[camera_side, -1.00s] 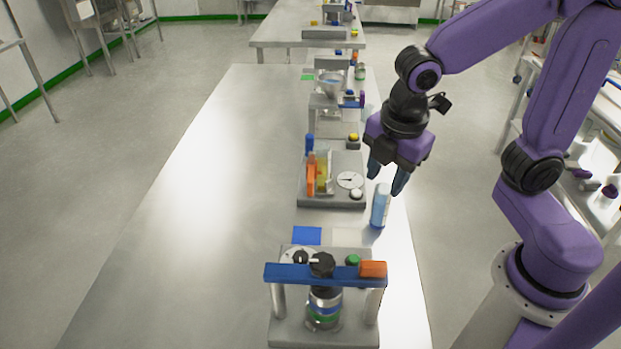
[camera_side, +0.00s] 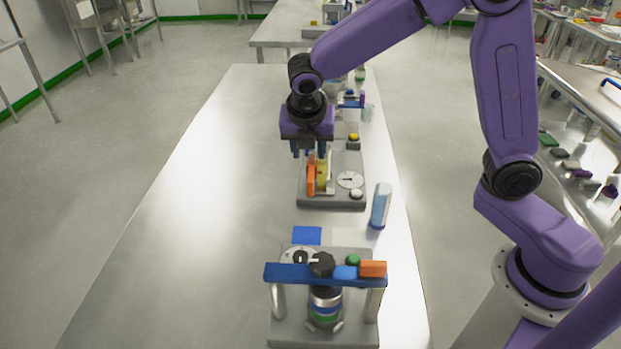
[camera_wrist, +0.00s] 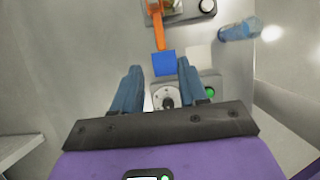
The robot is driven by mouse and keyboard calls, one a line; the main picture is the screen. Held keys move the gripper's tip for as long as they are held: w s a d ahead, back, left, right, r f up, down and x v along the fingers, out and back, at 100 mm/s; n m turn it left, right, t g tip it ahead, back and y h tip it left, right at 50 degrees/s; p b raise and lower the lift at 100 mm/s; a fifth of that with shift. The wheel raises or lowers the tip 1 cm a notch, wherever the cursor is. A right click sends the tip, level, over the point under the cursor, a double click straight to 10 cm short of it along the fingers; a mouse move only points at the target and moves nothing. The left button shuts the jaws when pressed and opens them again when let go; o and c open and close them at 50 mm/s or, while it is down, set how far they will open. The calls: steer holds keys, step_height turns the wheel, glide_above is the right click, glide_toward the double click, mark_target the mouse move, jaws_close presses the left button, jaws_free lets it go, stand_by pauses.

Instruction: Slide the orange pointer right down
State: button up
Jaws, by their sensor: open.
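The orange pointer (camera_side: 311,181) is an upright orange piece on the grey station (camera_side: 335,202) in the middle of the bench, beside a yellow scale panel (camera_side: 322,176). In the wrist view the orange piece (camera_wrist: 158,28) shows as a narrow strip beyond the fingertips. My gripper (camera_side: 309,151) is open and empty, fingers pointing down, over the back left part of that station, close above the pointer in the side view. Its two blue fingers (camera_wrist: 159,68) are spread apart in the wrist view. I cannot tell the exact gap between fingertips and pointer.
A blue bottle (camera_side: 381,205) stands right of the station. In front are a blue square (camera_side: 307,235) and a fixture with a blue bar (camera_side: 318,274) carrying an orange block (camera_side: 373,269). The bench's left side (camera_side: 190,190) is clear.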

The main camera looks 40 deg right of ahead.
mark_target(311, 178)
steer(key=x, duration=1.3)
steer(key=shift+f, duration=0.25)
jaws_close()
